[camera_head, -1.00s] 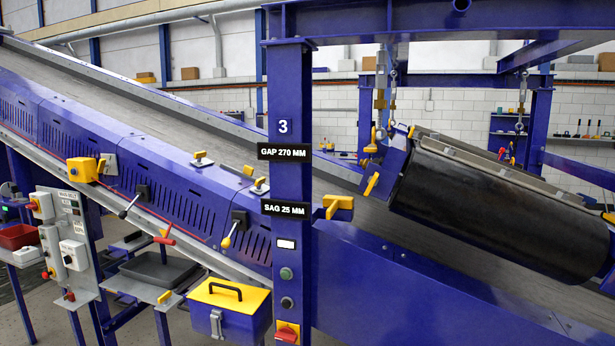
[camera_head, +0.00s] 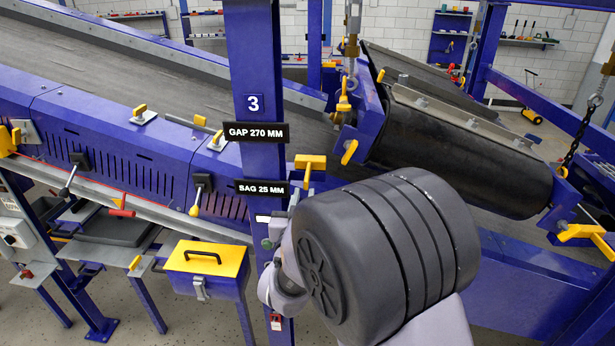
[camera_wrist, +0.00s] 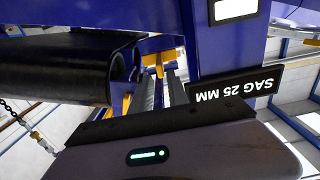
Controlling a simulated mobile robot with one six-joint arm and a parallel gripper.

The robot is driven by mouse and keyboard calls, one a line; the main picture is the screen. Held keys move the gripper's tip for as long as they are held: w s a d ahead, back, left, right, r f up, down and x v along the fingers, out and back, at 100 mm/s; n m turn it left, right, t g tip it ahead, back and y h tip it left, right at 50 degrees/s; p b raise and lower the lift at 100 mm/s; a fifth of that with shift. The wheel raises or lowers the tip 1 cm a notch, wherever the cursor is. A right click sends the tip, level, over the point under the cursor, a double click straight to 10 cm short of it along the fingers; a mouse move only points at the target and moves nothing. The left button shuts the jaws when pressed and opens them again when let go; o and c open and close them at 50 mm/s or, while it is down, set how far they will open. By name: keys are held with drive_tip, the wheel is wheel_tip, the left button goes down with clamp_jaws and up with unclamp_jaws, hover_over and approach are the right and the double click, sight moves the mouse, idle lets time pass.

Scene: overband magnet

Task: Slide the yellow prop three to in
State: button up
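The yellow prop (camera_head: 310,163) stands out from the right side of the blue post marked 3 (camera_head: 254,60), between the GAP 270 MM sign (camera_head: 256,132) and the SAG 25 MM sign (camera_head: 262,188). In the wrist view the T-shaped yellow prop (camera_wrist: 158,52) is just past my fingertips. My gripper (camera_wrist: 167,80) looks open, its two grey fingers slightly apart and pointing at the prop's stem. I cannot tell whether they touch it. In the head view my grey arm hides most of my gripper below the prop.
A large dark drum (camera_head: 470,150) hangs right of the post, with yellow handles at its ends. The blue conveyor side (camera_head: 110,140) slopes down from the left. A yellow-lidded blue box (camera_head: 206,262) stands low left of the post. The SAG 25 MM sign is close beside my gripper.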

sight(306, 186)
drive_tip(key=w, duration=0.5)
drive_tip(key=shift+p, duration=0.4)
drive_tip(key=shift+c, duration=0.4)
clamp_jaws()
idle(0.5)
